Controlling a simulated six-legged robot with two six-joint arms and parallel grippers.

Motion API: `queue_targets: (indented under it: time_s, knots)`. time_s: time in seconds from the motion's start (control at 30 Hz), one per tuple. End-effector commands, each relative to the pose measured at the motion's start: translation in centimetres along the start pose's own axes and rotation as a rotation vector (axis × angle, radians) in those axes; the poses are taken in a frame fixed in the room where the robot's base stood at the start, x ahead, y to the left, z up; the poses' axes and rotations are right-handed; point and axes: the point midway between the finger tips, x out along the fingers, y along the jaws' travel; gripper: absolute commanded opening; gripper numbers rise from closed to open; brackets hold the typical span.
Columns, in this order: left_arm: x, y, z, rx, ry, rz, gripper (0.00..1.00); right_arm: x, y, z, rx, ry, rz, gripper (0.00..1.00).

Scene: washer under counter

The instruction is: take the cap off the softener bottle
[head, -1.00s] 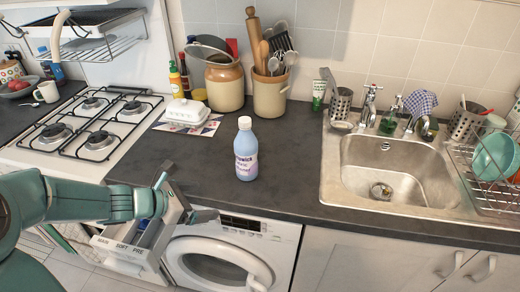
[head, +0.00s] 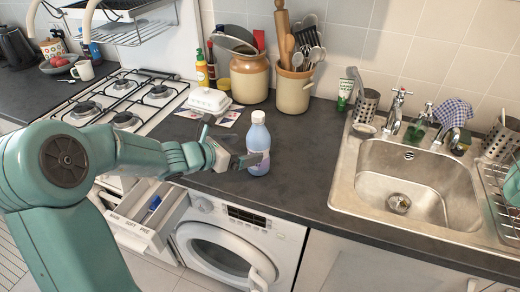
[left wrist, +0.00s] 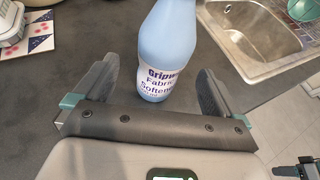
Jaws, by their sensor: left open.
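The softener bottle (head: 259,140), pale blue with a printed label, stands upright on the dark counter. Its white cap (head: 258,116) is on top. In the left wrist view the bottle (left wrist: 168,40) rises between the two fingers, and its cap is out of frame. My left gripper (head: 232,146) is open at the bottle's left side. One finger overlaps the front of the bottle's lower body, below the cap. In the left wrist view gaps show between the bottle and both fingers.
The detergent drawer (head: 142,222) of the washer (head: 240,240) is pulled out below the counter edge. A white butter dish (head: 210,101), a crock (head: 249,78) and a utensil pot (head: 293,92) stand behind. The sink (head: 410,185) is to the right; counter between it and the bottle is clear.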

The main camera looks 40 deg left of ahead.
Motion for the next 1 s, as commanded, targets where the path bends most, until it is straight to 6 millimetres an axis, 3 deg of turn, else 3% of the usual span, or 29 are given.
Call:
queue_targets:
  time_s: [0.17,0.5,0.77,1.0]
  knots:
    - [1.5,-0.2,0.1,0.001,0.000,-0.002,0.98,-0.1,0.0,0.0,0.000,0.000,0.000,0.43]
    - [6.5,-0.5,0.2,0.000,0.001,-0.002,0.98,-0.9,-0.3,0.0,0.000,0.000,0.000,0.43]
    - [6.7,-0.4,0.2,0.001,0.001,-0.001,0.98,-0.8,-0.3,0.0,0.000,0.000,0.000,0.43]
    - [6.7,-0.4,0.1,0.001,0.001,-0.001,0.21,-0.8,-0.3,0.0,0.000,0.000,0.000,0.43]
